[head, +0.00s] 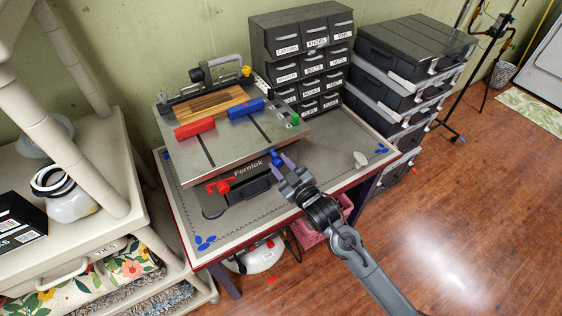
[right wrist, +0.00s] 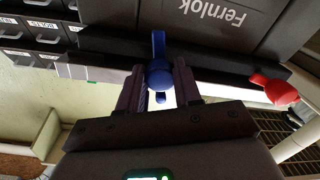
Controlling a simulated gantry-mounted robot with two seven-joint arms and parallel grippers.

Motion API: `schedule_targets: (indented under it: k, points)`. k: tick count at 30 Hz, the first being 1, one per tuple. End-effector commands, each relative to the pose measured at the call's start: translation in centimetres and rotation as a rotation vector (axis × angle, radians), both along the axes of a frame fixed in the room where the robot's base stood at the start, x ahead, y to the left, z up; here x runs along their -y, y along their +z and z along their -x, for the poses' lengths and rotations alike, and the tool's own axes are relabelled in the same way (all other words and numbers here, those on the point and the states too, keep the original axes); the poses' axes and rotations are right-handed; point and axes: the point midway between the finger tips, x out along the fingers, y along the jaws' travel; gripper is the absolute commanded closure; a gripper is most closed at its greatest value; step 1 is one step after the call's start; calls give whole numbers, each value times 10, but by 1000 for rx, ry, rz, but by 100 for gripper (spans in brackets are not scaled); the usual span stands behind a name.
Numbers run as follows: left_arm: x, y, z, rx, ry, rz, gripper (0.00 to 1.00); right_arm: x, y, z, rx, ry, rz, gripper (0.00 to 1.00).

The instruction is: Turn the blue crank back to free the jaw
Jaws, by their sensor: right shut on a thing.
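The blue crank (head: 277,158) is on the front of the workbench fixture marked Fernlok. In the right wrist view the blue crank (right wrist: 159,75) shows a round hub with a bar upright across it. My right gripper (head: 284,163) is at the crank, and in the right wrist view its fingers (right wrist: 160,88) stand on both sides of the hub, shut on it. A blue jaw (head: 246,109) and a red jaw (head: 195,128) lie on the fixture's top, near a wooden board (head: 208,103). A red crank (head: 221,185) is at the front left; it also shows in the right wrist view (right wrist: 275,89). My left gripper is not in view.
The fixture stands on a grey-topped table (head: 330,160) with blue pads at its corners. A labelled drawer cabinet (head: 304,55) stands behind it, and stacked dark boxes (head: 412,60) stand to the right. A cream shelf (head: 80,180) is close on the left. The wooden floor at right is mostly clear.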

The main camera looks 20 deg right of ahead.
Motion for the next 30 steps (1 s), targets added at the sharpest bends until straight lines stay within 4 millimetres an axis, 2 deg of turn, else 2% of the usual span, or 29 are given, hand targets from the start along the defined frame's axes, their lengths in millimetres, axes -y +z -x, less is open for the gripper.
schedule_targets:
  k: [6,30]
  points:
    - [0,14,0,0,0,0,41,0,3,0,35,1,206,97]
    - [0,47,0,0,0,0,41,-1,3,0,157,1,951,97]
